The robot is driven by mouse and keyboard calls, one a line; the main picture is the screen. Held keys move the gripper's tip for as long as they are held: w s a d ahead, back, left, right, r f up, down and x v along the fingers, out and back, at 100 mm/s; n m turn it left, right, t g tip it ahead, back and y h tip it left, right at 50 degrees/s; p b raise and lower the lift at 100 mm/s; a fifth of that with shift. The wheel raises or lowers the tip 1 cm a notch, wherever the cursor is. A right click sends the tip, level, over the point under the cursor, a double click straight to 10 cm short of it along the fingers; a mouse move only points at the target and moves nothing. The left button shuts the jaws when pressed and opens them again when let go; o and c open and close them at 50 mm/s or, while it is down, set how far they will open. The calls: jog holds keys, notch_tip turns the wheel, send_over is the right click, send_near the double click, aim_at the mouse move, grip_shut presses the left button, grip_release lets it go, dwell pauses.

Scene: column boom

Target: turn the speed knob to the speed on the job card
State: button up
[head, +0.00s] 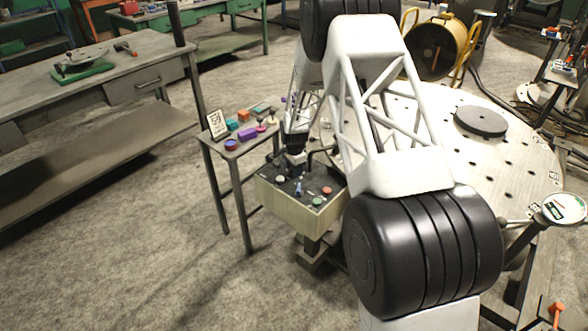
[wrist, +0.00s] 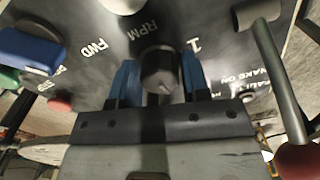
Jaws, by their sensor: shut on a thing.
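The speed knob (wrist: 158,68) is a round dark knob with a pale pointer mark, below the letters RPM in the wrist view. My gripper (wrist: 160,78) has its blue fingers on either side of it and is shut on it. In the head view my gripper (head: 294,158) is over the back of the control box (head: 312,219), and the knob is hidden there. The job card (head: 216,123) stands on the small side table; its large figures are too small to read surely. A "1" shows right of RPM on the panel; the other dial numbers are hidden.
A blue switch (wrist: 32,48) by FWD and a lever with a red ball (wrist: 298,158) flank my gripper. The side table (head: 233,154) holds several coloured blocks. The large round perforated table (head: 480,165) lies to the right, a workbench (head: 130,60) to the left.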

jog(key=shift+m, duration=0.6)
jog(key=o, duration=0.9)
jog(key=shift+r, duration=0.1)
jog(key=shift+r, duration=3.8)
jog(key=shift+r, duration=0.1)
